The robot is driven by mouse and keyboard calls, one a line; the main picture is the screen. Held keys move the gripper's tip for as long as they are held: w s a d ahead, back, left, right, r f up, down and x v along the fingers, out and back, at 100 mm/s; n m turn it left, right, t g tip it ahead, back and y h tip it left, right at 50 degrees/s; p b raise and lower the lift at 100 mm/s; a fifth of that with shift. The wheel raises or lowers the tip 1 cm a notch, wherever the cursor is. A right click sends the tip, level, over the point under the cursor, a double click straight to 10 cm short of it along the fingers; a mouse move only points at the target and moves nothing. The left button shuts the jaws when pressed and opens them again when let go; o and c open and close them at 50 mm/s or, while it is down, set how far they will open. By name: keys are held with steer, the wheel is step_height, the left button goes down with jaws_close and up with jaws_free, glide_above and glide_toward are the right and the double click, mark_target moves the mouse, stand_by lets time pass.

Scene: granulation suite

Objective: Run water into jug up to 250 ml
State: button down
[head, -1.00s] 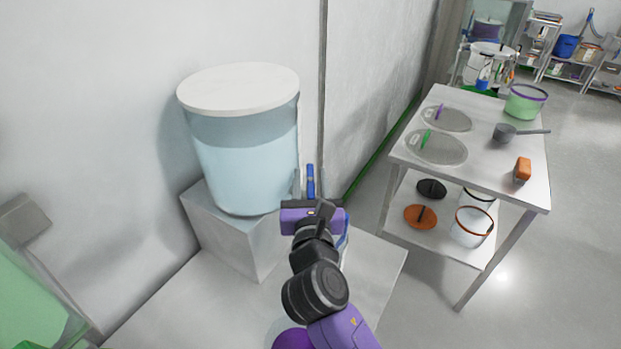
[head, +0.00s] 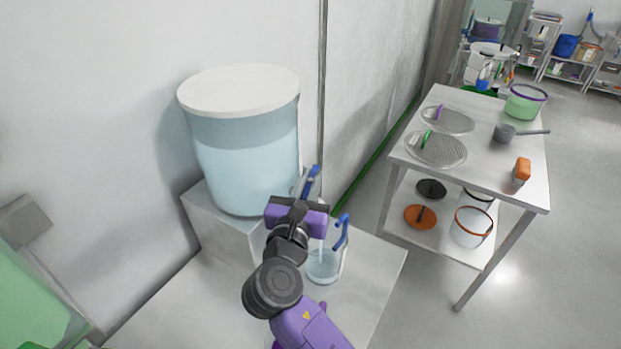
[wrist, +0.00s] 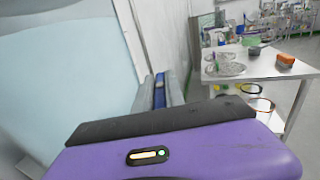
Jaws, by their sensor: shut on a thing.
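A large clear tank (head: 245,150) with a white lid holds pale blue water. My gripper (head: 306,187) is at the tank's front right, shut on a blue tap lever (head: 314,176). In the wrist view, the blue lever (wrist: 159,90) shows between the two grey fingers (wrist: 172,88). The clear jug (head: 324,266) with a blue handle (head: 342,232) stands upright on the bench, just right of and below my gripper. Pale blue water shows in its lower part, and a thin pale streak above looks like falling water. The jug's scale marks are too small to read; the spout is hidden.
The tank stands on a grey block (head: 222,225) on a pale bench (head: 375,270) against the wall. A steel table (head: 480,160) to the right bears sieve discs, a scoop (head: 504,133), an orange block (head: 522,170) and a green tub (head: 525,104).

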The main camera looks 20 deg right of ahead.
steer(key=m+g+h+p, duration=0.1)
steer(key=m+g+h, duration=0.2)
steer(key=shift+m+g+h+p, duration=0.3)
steer(key=shift+g+h, duration=0.3)
steer(key=shift+f, duration=0.1)
steer(key=c, duration=1.4)
jaws_free()
steer(key=b+v, duration=0.1)
steer(key=v, duration=0.6)
steer(key=shift+s+a+b, duration=0.25)
steer(key=shift+a+b, duration=0.05)
steer(key=shift+a, duration=0.05)
